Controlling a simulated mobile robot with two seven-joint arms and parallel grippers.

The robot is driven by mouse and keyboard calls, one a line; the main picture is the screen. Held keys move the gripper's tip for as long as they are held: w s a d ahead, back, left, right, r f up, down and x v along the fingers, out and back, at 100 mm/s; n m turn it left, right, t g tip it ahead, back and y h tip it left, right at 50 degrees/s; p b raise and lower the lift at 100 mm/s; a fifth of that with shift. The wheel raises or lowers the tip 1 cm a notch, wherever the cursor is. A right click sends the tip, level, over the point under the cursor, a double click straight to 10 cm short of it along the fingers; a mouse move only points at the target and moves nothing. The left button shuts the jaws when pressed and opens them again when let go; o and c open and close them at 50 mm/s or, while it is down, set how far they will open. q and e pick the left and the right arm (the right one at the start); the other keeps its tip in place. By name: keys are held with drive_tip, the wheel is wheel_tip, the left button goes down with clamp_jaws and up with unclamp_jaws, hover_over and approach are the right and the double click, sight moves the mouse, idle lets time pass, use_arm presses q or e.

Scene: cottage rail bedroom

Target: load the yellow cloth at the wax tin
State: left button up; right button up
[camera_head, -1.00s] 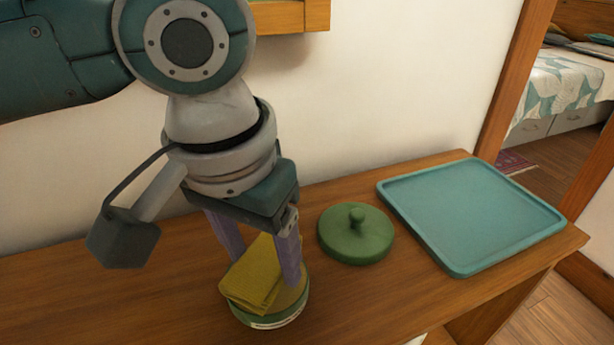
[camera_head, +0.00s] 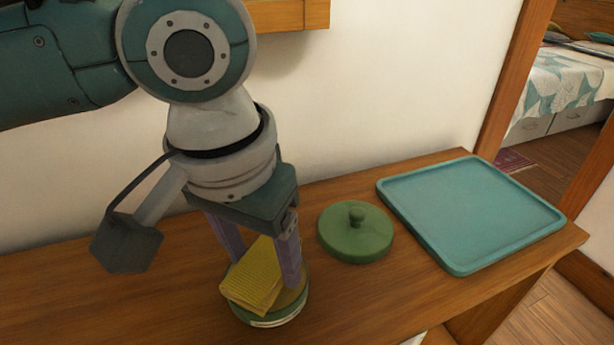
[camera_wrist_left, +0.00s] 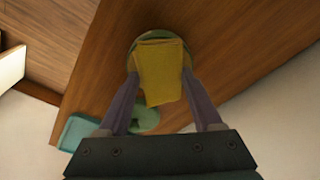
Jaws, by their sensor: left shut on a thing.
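The yellow cloth (camera_head: 254,277) is folded and sits tilted over the open round wax tin (camera_head: 276,317), with the tin's yellowish wax showing beside it. My left gripper (camera_head: 264,274) points down at the tin, its two purple fingers on either side of the cloth, shut on it. In the left wrist view the cloth (camera_wrist_left: 161,72) lies between the fingertips, over the tin (camera_wrist_left: 135,48). Whether the cloth touches the wax cannot be told. A round green lid with a knob (camera_head: 355,236) lies on the desk right of the tin. My right gripper is not in view.
A teal tray (camera_head: 475,212), empty, lies at the right end of the wooden desk (camera_head: 150,305). A wall stands close behind, with a wooden shelf edge (camera_head: 290,14) above. The desk left of the tin is clear.

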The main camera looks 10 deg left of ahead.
sight(261, 259)
use_arm(q)
drive_tip(key=shift+f+p, duration=0.15)
drive_tip(key=shift+p, duration=0.25)
idle(1.4)
wheel_tip(261, 259, up, 7)
drive_tip(key=p, duration=0.9)
idle(0.5)
